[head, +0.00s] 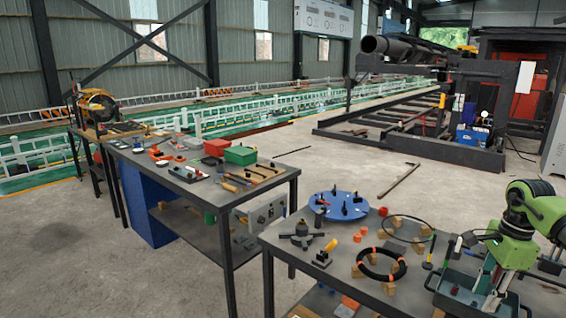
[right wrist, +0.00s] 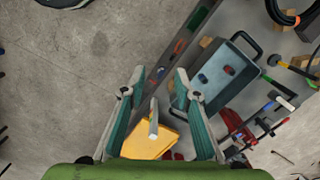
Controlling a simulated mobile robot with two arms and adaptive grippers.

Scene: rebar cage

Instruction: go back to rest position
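My right gripper (head: 493,298) hangs at the right end of the near table, beside a grey-blue tray (head: 452,297). In the right wrist view its two teal fingers (right wrist: 160,76) stand apart with nothing gripped between them. Below them a yellow item (right wrist: 150,138) and a grey bar show; how far below, I cannot tell. The tray (right wrist: 240,52) also shows there, to the right of the fingers, with small red and blue pieces in it. My left gripper is in neither view.
The near table (head: 283,233) carries a blue round plate (head: 338,205), a black ring (head: 381,278) on wooden blocks and hand tools. A second table (head: 283,183) with tools and a green box (head: 240,155) stands behind left. Open concrete floor (head: 330,160) lies beyond.

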